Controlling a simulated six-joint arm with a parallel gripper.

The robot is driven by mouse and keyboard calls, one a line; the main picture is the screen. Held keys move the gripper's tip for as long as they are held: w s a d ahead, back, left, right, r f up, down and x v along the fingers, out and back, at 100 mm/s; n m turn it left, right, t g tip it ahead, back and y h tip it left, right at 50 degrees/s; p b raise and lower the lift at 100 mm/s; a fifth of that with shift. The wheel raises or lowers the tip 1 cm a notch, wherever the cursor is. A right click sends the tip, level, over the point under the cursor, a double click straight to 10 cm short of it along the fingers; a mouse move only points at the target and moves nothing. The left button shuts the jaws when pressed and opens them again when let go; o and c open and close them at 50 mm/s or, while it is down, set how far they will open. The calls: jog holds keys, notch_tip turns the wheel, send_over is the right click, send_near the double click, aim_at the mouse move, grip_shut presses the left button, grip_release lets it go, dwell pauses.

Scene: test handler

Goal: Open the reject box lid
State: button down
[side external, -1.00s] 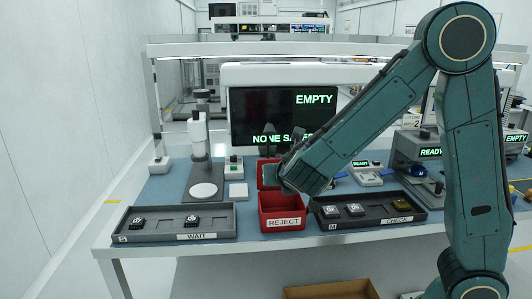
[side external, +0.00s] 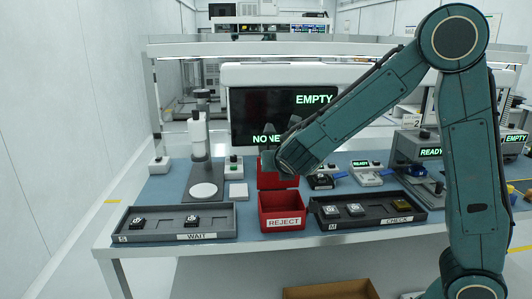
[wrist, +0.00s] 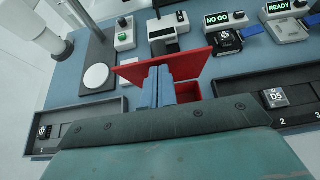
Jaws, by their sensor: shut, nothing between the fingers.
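The red reject box (side external: 282,212) stands near the front of the bench, its label facing front and its top open. Its red lid (side external: 278,181) stands raised at the back of the box. In the wrist view the lid (wrist: 190,63) runs across just beyond my fingers, and part of the open box (wrist: 187,92) shows to their right. My gripper (wrist: 159,71) is shut and empty, its fingertips close against the lid's face; I cannot tell if they touch. In the side view my wrist covers part of the lid, and the fingertips are hard to make out.
The WAIT tray (side external: 165,236) lies left of the box and the CHECK tray (side external: 430,216) close to its right, both holding chips. A stand with a white round plate (side external: 203,190) is behind left. Small devices and a monitor (side external: 250,105) stand behind the lid.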

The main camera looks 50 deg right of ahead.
jog(key=shift+w+d+r, duration=0.45)
jog(key=shift+w+d, duration=0.35)
jog(key=shift+s+a, duration=0.1)
jog(key=r+v, duration=0.1)
jog(key=v, duration=1.1)
jog(key=shift+r, duration=0.35)
